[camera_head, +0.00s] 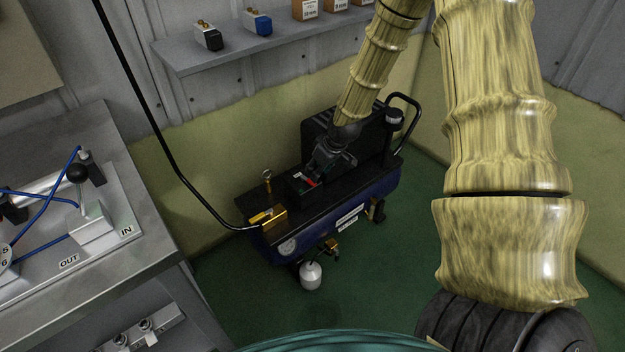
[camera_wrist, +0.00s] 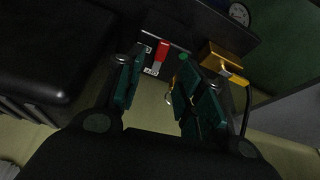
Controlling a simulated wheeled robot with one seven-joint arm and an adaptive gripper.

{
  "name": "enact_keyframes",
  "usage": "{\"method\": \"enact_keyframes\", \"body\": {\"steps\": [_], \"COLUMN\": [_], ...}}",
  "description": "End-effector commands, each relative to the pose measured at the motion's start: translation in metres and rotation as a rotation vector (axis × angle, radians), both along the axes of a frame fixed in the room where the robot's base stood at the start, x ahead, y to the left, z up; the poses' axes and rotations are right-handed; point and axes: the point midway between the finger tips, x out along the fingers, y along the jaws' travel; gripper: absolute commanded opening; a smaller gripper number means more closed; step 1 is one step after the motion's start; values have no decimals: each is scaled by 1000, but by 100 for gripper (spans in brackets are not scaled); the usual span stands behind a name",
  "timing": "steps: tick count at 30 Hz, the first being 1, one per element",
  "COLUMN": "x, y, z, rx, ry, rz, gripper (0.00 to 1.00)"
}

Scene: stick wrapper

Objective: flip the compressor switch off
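The compressor (camera_head: 345,215) stands on the green floor in the corner, with a dark blue tank and a black top. Its switch is a small red lever (camera_wrist: 162,51) on a light plate, seen ahead of my fingertips in the wrist view. The red lever also shows in the head view (camera_head: 310,182), close beside my fingers. My gripper (camera_wrist: 158,80) has its two green-padded fingers apart, with nothing between them. It also shows in the head view (camera_head: 307,180), pointing down at the switch box. I cannot tell whether a finger touches the lever.
A brass fitting (camera_head: 267,217) with a black hose stands left of the switch, and a gauge (camera_wrist: 239,14) is beyond it. A black handle (camera_head: 408,112) rises at the compressor's right. A metal workbench (camera_head: 150,220) is at left; a shelf (camera_head: 225,58) hangs behind.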

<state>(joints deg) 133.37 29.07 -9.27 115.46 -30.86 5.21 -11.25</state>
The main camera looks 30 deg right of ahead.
Motion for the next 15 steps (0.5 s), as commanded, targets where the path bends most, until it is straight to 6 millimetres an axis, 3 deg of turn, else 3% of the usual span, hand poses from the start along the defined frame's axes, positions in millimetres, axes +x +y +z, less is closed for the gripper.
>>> {"method": "enact_keyframes", "body": {"steps": [9, 15], "x": [16, 22], "y": [4, 5], "z": [-42, -57], "rx": [0, 0], "ry": [1, 1], "rz": [-1, -1], "gripper": [38, 38]}}
